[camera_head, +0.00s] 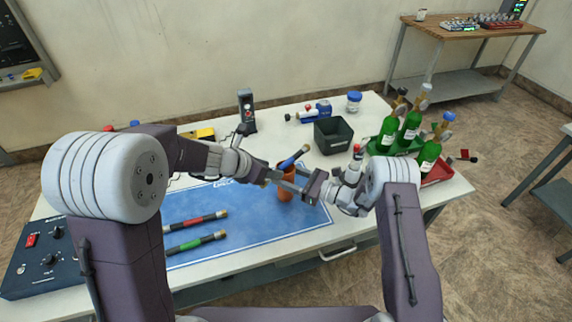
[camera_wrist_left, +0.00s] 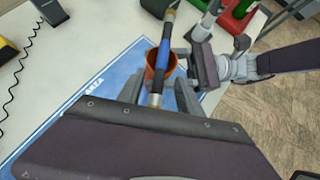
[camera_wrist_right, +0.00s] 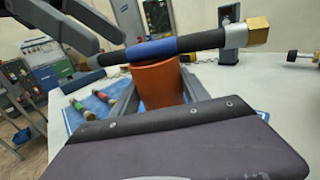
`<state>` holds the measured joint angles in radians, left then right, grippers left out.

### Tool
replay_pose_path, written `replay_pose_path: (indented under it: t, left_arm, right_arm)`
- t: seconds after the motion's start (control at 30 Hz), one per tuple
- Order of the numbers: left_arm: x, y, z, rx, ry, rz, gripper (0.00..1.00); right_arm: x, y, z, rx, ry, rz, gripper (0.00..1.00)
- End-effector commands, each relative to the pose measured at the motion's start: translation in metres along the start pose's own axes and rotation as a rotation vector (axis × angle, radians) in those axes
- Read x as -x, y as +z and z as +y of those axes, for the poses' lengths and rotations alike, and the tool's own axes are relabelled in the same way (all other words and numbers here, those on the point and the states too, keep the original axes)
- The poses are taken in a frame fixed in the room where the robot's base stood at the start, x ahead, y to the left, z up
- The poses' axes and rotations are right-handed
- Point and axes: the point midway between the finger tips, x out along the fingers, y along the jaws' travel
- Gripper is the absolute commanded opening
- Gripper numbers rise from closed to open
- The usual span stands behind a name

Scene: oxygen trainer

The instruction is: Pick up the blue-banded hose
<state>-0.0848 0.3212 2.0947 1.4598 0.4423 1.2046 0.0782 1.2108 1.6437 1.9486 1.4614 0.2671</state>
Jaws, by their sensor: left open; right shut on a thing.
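The blue-banded hose (camera_head: 293,159) is black with a blue band and brass ends. It lies slanted across the top of an orange cup (camera_head: 286,194); whether it rests on the rim I cannot tell. In the left wrist view the hose (camera_wrist_left: 166,62) runs between the spread fingers of my left gripper (camera_wrist_left: 158,92), which is open. My right gripper (camera_wrist_right: 158,92) is shut on the orange cup (camera_wrist_right: 157,84), below the hose (camera_wrist_right: 155,48). A red-banded hose (camera_head: 195,221) and a green-banded hose (camera_head: 195,243) lie on the blue mat (camera_head: 250,225).
A dark bin (camera_head: 333,135) stands behind the cup. Green bottles (camera_head: 410,125) stand at the right by a red tray (camera_head: 438,173). A blue control box (camera_head: 42,258) is at the left. The mat's front middle is clear.

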Motion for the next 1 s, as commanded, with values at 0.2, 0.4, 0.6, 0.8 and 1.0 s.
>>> replay_pose_path:
  t: [0.2,0.4,0.6,0.8,1.0]
  left_arm:
    - [-0.026,0.0,0.0,0.0,0.0,0.0,0.43]
    - [-0.026,0.0,0.0,-0.001,0.001,-0.001,0.4]
    - [-0.026,0.0,0.0,0.0,0.0,-0.001,0.0]
    - [-0.026,0.0,0.0,-0.001,0.001,-0.001,0.0]
    - [-0.016,0.011,0.0,-0.004,0.0,-0.006,0.0]
  right_arm:
    - [0.0,0.001,0.0,0.001,0.0,-0.001,0.12]
    - [0.0,0.0,0.0,0.0,0.0,-0.001,0.12]
    - [0.0,0.001,0.0,0.001,0.0,-0.001,0.12]
    - [0.0,0.001,0.0,0.001,0.0,-0.001,0.12]
    - [0.0,0.001,0.0,0.001,0.0,-0.001,0.12]
